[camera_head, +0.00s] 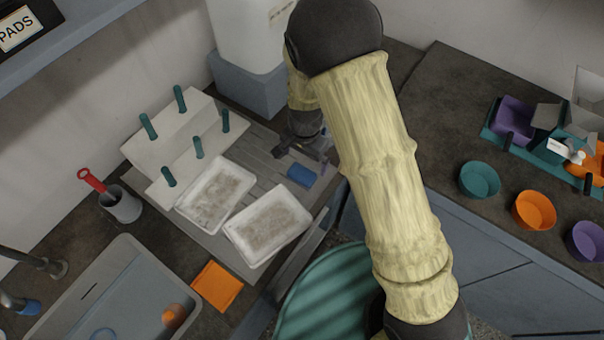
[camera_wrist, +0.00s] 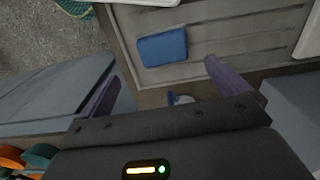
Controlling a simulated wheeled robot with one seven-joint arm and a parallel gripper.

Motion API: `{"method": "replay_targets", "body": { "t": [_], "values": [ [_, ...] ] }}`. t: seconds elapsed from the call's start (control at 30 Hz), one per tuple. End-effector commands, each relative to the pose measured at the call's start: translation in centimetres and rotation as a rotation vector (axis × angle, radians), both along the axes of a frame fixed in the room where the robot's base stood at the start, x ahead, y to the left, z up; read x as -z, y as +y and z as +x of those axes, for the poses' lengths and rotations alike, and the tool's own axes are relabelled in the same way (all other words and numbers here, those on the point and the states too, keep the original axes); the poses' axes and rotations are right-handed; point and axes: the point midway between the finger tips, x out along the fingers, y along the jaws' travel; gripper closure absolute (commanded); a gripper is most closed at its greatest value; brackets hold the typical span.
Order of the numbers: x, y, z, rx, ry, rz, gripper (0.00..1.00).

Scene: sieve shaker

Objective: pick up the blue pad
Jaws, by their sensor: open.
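The blue pad (camera_head: 301,175) lies on the grey grooved board (camera_head: 262,140), near its right edge. In the wrist view the pad (camera_wrist: 162,47) lies flat, ahead of the fingertips and between their lines. My gripper (camera_head: 302,160) is above the board, just behind the pad in the head view. In the wrist view my gripper (camera_wrist: 158,78) shows two purple fingers spread wide with no pad between them. The pad is in full view and apart from the fingers.
Two white trays (camera_head: 268,225) of grainy material sit left of the pad. A white rack with green pegs (camera_head: 183,140) stands behind them. A grey-blue block (camera_head: 248,88) under a white container is at the back. An orange square (camera_head: 217,286) lies at the front.

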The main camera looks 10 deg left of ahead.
Motion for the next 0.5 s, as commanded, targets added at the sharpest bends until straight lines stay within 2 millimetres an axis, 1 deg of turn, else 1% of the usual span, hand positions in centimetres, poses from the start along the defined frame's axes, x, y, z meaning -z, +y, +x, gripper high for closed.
{"method": "replay_targets", "body": {
  "t": [0.03, 0.1, 0.2, 0.5],
  "values": [
    [0.8, -0.1, -0.1, 0.001, 0.004, -0.003, 0.0],
    [1.8, 0.0, 0.0, 0.0, 0.003, -0.002, 0.0],
    [2.6, 0.0, 0.0, -0.001, 0.001, -0.001, 0.0],
    [2.9, 0.0, 0.0, -0.001, 0.0, 0.0, 0.0]
  ]
}}
